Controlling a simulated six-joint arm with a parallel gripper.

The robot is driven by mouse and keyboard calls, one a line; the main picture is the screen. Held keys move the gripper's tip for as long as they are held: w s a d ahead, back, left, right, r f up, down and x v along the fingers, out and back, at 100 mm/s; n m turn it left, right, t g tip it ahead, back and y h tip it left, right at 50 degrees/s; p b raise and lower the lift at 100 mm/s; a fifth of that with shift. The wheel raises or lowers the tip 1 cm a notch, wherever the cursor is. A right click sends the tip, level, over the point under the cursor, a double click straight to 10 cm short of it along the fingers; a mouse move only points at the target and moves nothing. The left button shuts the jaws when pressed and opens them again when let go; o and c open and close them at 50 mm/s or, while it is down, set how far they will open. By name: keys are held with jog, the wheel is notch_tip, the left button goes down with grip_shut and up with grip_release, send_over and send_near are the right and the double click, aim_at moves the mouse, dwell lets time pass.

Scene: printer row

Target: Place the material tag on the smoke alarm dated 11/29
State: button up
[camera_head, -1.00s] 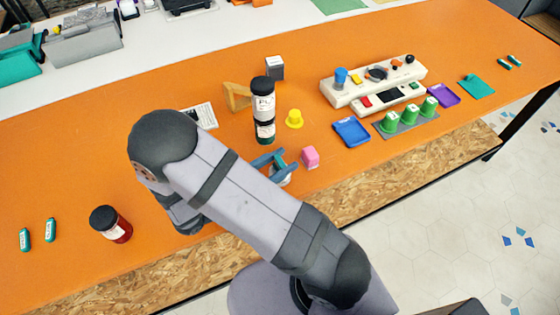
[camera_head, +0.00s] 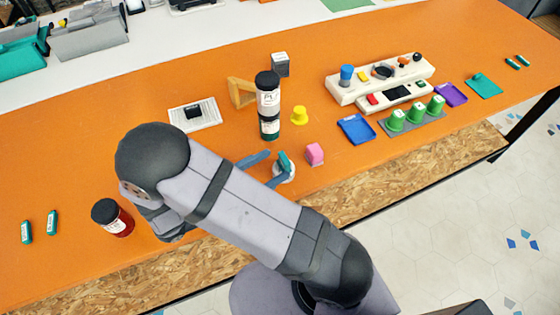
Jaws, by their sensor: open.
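A teal tag (camera_head: 285,161) leans on a small round white object (camera_head: 286,175) near the front of the orange table. The white object could be the smoke alarm; no date is readable on it. My gripper (camera_head: 279,164), with blue fingers, is open with its tips just left of the tag, one finger behind and one in front. Whether a finger touches the tag or the white object cannot be told. Two similar teal tags lie at the far left (camera_head: 26,232) (camera_head: 52,223), and two more at the far right (camera_head: 512,63) (camera_head: 523,61).
A pink block (camera_head: 314,154) stands close right of the white object. Stacked dark-capped jars (camera_head: 268,98) and a yellow piece (camera_head: 299,115) stand behind. A red jar (camera_head: 112,217) is at left. A white console (camera_head: 380,80), blue tray (camera_head: 356,129) and green cups (camera_head: 416,112) are right.

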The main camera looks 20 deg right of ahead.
jog(key=b+v, duration=0.1)
jog(key=v, duration=0.6)
jog(key=shift+a, duration=0.1)
jog(key=shift+r, duration=0.1)
jog(key=s+d+r+m+g+y+p, duration=0.2)
jog(key=s+d+m+g+y+p, duration=0.55)
jog(key=m+y, duration=0.5)
jog(key=r+m+t+y, duration=0.1)
jog(key=m, duration=0.1)
jog(key=w+r+m+t+y+p, duration=0.1)
jog(key=m+y, duration=0.1)
jog(key=m, duration=0.1)
jog(key=w+r+m+t+y+p, duration=0.1)
jog(key=m, duration=0.2)
jog(key=shift+w+a+r+t+y, duration=0.1)
jog(key=shift+a+r+t+y, duration=0.15)
jog(key=shift+a, duration=0.15)
